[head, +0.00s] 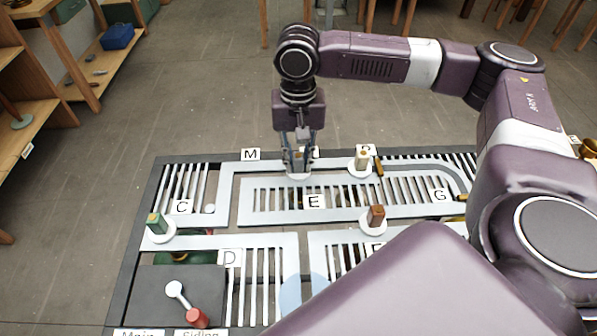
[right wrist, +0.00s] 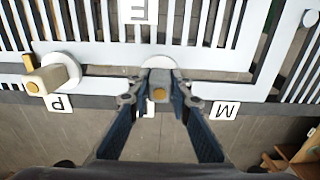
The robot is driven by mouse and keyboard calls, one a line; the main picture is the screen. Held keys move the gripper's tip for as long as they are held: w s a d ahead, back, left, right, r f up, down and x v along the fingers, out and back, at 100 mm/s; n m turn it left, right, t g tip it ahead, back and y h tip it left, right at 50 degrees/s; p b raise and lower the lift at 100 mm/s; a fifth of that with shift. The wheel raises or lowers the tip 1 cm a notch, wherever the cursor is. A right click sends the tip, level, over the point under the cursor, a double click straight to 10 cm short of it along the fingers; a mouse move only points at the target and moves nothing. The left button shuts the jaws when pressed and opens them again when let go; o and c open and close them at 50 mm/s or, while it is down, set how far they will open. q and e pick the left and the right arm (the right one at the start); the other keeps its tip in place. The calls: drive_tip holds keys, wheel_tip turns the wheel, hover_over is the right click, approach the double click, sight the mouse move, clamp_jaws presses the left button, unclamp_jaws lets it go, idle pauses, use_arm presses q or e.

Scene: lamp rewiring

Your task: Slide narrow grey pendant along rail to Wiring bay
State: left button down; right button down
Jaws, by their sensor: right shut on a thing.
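My right gripper (head: 298,166) is shut on the grey pendant's narrow post, at the far rail of the board. Its round white base (head: 298,176) shows below the fingers. In the right wrist view the grey post (right wrist: 159,91) has a yellow-orange end and stands between the two fingertips (right wrist: 158,100). Its base (right wrist: 158,63) rests at the pale rail (right wrist: 110,55). The M label (head: 250,154) is left of the gripper in the head view. No label reading Wiring bay is legible. My left gripper is not in view.
A cream pendant (head: 362,158) stands right of the gripper on the same rail. A brown pendant (head: 376,216) and a green pendant (head: 155,222) stand on other rail stretches. A red-knobbed lever (head: 196,318) is at front left. The far rail between the gripper and M looks clear.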

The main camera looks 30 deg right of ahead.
drive_tip(key=shift+w+a+r+p, duration=0.15)
drive_tip(key=shift+w+a+p, duration=0.3)
drive_tip(key=shift+a, duration=0.25)
drive_tip(key=w+a+p, duration=0.1)
drive_tip(key=a, duration=0.1)
drive_tip(key=w+a+p, duration=0.2)
drive_tip(key=a, duration=0.1)
drive_tip(key=shift+w+a+p, duration=0.2)
drive_tip(key=shift+a+p, duration=0.1)
drive_tip(key=shift+a, duration=0.05)
drive_tip(key=a, duration=0.1)
drive_tip(key=w+a+p, duration=0.1)
drive_tip(key=w+a, duration=0.1)
drive_tip(key=a, duration=0.1)
drive_tip(key=shift+w+a+p, duration=0.1)
drive_tip(key=shift+w+p, duration=0.15)
drive_tip(key=shift+p, duration=0.15)
drive_tip(key=shift+w+a, duration=0.25)
drive_tip(key=shift+a, duration=0.1)
